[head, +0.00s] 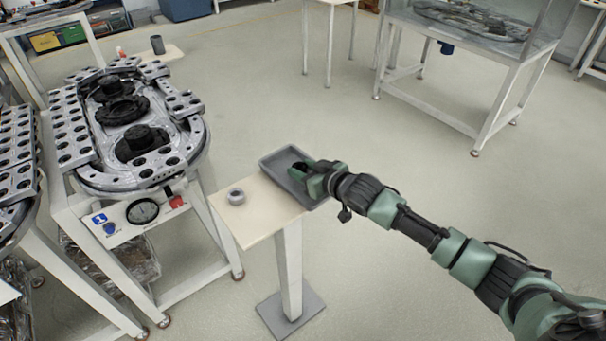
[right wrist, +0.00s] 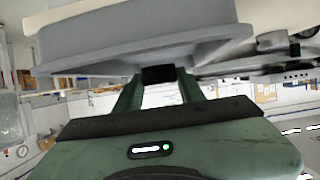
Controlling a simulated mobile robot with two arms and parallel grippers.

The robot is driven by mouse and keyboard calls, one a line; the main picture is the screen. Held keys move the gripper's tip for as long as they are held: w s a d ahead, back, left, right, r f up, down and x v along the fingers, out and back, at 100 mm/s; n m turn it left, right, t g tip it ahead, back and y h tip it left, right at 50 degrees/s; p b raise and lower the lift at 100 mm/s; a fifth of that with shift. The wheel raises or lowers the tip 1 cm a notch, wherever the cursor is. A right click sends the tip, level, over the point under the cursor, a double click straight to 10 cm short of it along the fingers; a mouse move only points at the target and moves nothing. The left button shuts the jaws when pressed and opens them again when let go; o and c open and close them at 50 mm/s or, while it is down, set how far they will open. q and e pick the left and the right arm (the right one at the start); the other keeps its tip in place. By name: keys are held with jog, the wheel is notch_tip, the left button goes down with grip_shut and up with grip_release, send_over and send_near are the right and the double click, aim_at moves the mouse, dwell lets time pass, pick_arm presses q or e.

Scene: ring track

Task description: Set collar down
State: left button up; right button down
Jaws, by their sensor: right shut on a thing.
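My right gripper (head: 306,174) reaches in from the right to the grey tray (head: 268,163) on a small stand. It is shut on a small dark piece, seemingly the collar, which shows between its fingers in the right wrist view (right wrist: 158,74). The fingers hide most of this piece, so its shape is unclear. I cannot tell whether it touches the tray. The tray also shows close above the fingers in the right wrist view (right wrist: 150,52). A grey ring (head: 236,197) lies apart on the stand's pale top. My left gripper is not in view.
The stand's top (head: 258,222) is bare in front of the ring. To its left is a ring track on a white frame (head: 150,185), with a dial gauge (head: 142,211) on its panel. A glass-sided table (head: 480,60) stands behind. The floor to the right is clear.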

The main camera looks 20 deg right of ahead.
jog(key=shift+f, duration=1.05)
jog(key=shift+f, duration=0.1)
jog(key=c, duration=0.9)
grip_release()
jog(key=shift+o, duration=0.2)
jog(key=v, duration=1.2)
jog(key=shift+s, duration=0.1)
